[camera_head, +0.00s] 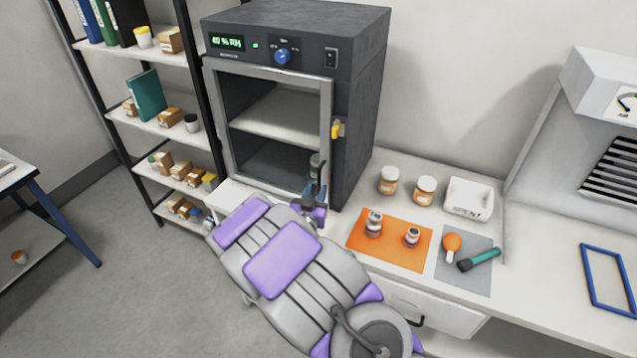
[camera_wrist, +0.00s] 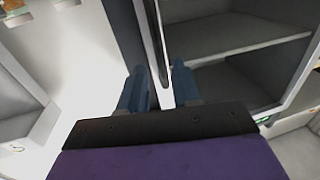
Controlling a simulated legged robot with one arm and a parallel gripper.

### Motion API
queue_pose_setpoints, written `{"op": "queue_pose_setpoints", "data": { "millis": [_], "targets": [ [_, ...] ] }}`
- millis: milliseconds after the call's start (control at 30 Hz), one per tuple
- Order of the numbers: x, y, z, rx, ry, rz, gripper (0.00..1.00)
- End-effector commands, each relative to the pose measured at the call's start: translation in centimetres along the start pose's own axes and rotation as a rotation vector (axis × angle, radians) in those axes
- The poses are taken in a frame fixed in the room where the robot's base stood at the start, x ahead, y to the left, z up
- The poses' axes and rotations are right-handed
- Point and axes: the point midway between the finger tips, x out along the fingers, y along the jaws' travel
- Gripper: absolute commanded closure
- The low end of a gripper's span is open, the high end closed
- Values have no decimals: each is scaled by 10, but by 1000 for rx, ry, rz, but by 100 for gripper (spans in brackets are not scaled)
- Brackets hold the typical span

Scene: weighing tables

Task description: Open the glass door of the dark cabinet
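The dark cabinet (camera_head: 362,110) stands at the back with its glass door (camera_head: 212,120) in a light grey frame; shelves show through it. Whether the door is fully closed or slightly ajar I cannot tell. A yellow latch (camera_head: 336,130) is on the front's right side. My gripper (camera_head: 318,190) is at the door's lower right corner, partly hidden by my arm. In the wrist view my gripper (camera_wrist: 160,88) has its two blue fingers apart. The light door frame edge (camera_wrist: 151,35) runs down between them; contact is unclear.
Right of the cabinet, the table holds two jars (camera_head: 407,187), a white SPENT bin (camera_head: 468,199), an orange mat (camera_head: 362,243) with small bottles, and a grey mat (camera_head: 474,284) with tools. A shelf rack (camera_head: 170,128) stands close on the left. The floor (camera_head: 130,290) at front left is clear.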

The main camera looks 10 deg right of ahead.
Motion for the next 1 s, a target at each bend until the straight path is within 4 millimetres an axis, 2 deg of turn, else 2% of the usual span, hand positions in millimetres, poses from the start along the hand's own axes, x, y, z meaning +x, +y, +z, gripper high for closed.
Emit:
{"op": "queue_pose_setpoints", "data": {
  "millis": [100, 300, 500, 767, 1000],
  "targets": [
    [18, 0, 1, 1, 0, 1, 68],
    [39, -2, 1, -1, 2, 0, 68],
    [48, -2, 0, -2, 1, -1, 68],
    [49, -2, 0, -1, 0, -1, 68],
    [49, -2, 0, -1, 0, -2, 89]
  ]
}}
